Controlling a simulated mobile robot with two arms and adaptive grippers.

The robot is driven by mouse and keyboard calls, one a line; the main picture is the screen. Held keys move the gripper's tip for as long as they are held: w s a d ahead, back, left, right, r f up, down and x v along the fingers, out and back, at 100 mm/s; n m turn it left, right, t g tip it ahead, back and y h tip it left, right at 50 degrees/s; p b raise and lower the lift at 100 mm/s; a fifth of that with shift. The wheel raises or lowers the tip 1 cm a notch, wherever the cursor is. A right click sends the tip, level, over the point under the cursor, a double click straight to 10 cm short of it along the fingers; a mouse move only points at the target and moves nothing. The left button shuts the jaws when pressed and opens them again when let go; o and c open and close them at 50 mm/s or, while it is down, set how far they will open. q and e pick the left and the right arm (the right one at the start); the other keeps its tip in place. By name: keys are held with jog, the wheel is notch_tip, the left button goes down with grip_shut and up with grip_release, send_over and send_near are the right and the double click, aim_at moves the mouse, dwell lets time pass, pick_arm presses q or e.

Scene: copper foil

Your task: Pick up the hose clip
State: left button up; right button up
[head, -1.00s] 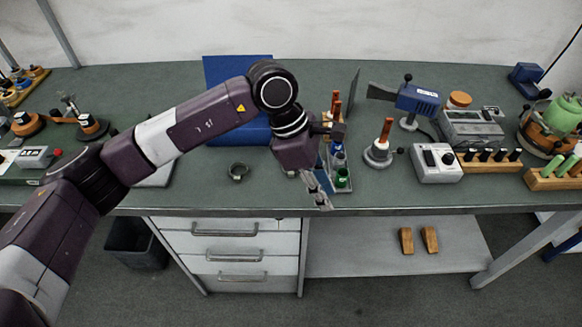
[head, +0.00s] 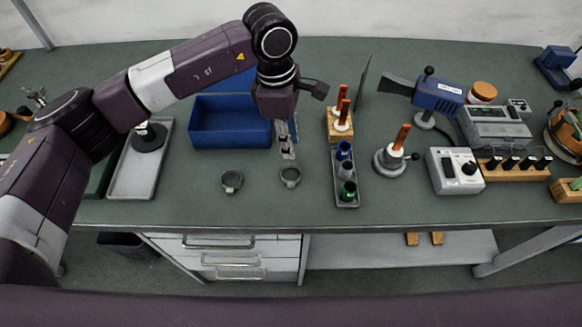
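Two small grey-green rings that look like hose clips lie on the green bench top in the head view. One hose clip (head: 232,182) lies left of centre, and another hose clip (head: 290,176) lies to its right. My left gripper (head: 287,153) points down just behind the right-hand clip in the picture, apart from it as far as I can see. Its fingers look close together, but their gap is too small to judge. Nothing shows between them. My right gripper is out of view.
A blue bin (head: 205,142) and a grey tray (head: 125,182) stand to the left. A narrow rack (head: 343,197) with coloured cylinders stands close right of the clips. A round stand (head: 388,163) is beyond it. The bench's front edge is clear.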

aim_at(293, 165)
pick_arm(q)
jog(key=f+p, duration=0.1)
jog(key=s+f+p, duration=0.1)
jog(key=shift+s+d+f, duration=0.15)
jog(key=shift+s+f, duration=0.05)
jog(key=shift+f, duration=0.1)
jog(key=f, duration=0.3)
jog(key=shift+w+d+f+p, duration=0.1)
jog(key=shift+w+d+p, duration=0.1)
jog(key=shift+p, duration=0.1)
jog(key=shift+f, duration=0.1)
jog(key=c, duration=0.5)
grip_shut()
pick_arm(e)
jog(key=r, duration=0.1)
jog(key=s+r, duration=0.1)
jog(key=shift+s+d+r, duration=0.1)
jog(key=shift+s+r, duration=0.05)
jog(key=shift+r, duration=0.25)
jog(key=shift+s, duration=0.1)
